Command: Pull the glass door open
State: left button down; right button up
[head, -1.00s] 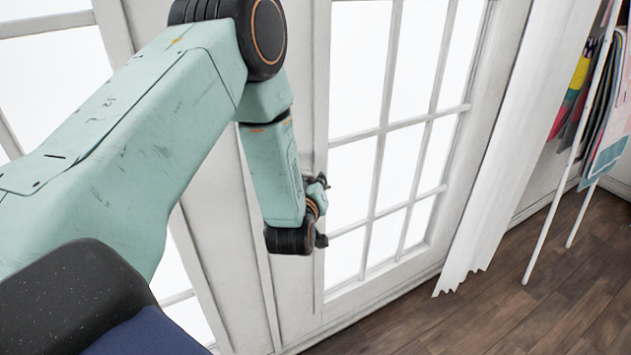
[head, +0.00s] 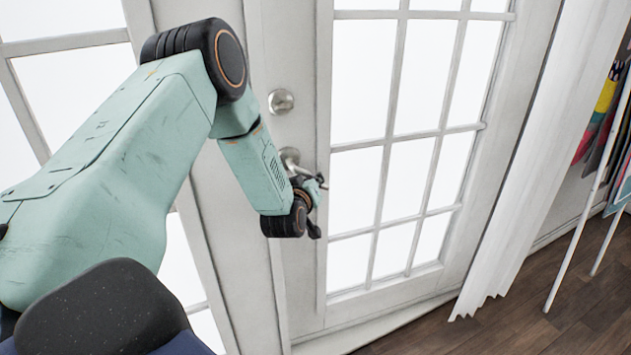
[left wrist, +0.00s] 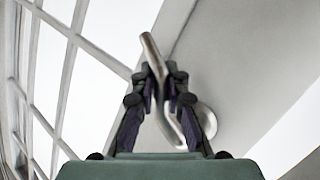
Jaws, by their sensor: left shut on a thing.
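The glass door (head: 298,280) has a white frame and a grid of bright panes, in the middle of the head view. Its silver lever handle (head: 289,156) sits on the left stile, partly hidden by my gripper. My left gripper (head: 316,190) is at the lever, low in front of the stile. In the left wrist view, the lever (left wrist: 151,52) passes between the two dark fingers of my gripper (left wrist: 161,80), which is shut on it. The lever's end sticks out beyond the fingertips. My right gripper is not in view.
A round silver knob or lock (head: 281,101) is above the handle. A white curtain (head: 535,150) hangs right of the door. White poles (head: 585,235) and colourful hanging sheets (head: 603,110) stand at the far right. The wooden floor (head: 500,325) at the lower right is clear.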

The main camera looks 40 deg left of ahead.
pick_arm(q)
jog(key=c, duration=1.6)
grip_release()
jog(key=shift+w+a, duration=0.1)
jog(key=shift+a, duration=0.15)
jog(key=shift+o, duration=1.3)
jog(key=shift+d, duration=0.15)
jog(key=shift+s, duration=0.4)
jog(key=v, duration=1.1)
jog(key=shift+d+r, duration=0.15)
jog(key=shift+d, duration=0.05)
jog(key=shift+c, duration=0.4)
